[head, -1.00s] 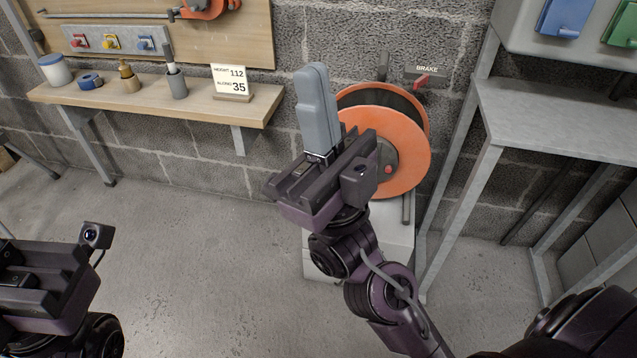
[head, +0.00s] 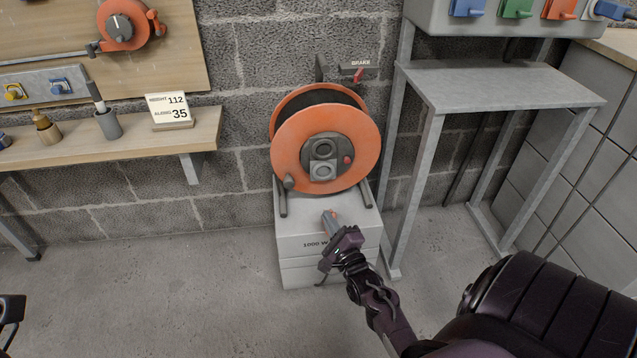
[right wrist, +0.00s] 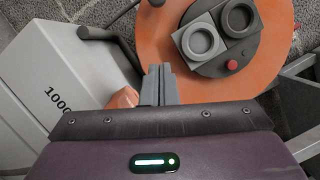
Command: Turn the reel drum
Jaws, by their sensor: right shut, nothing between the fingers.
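The reel drum (head: 297,145) is an orange disc with a dark hub (head: 335,150) bearing grey sockets and a red button. A dark grey knob (head: 288,183) sits at its lower left rim. The drum rests in a stand on a pale box. My right gripper (head: 329,219) is shut and empty, in front of and below the drum, over the box top. In the right wrist view its fingers (right wrist: 158,84) are together, with the orange drum (right wrist: 170,40) beyond. Only a dark sliver of my left arm's end (head: 10,309) shows at the left edge; its fingers are hidden.
A brake lever (head: 358,75) with a red tip is on the wall above the drum. The pale box (head: 300,262) stands on the floor. A grey metal table (head: 500,88) is at right, a wooden shelf (head: 205,130) with a number card at left. The floor at left is clear.

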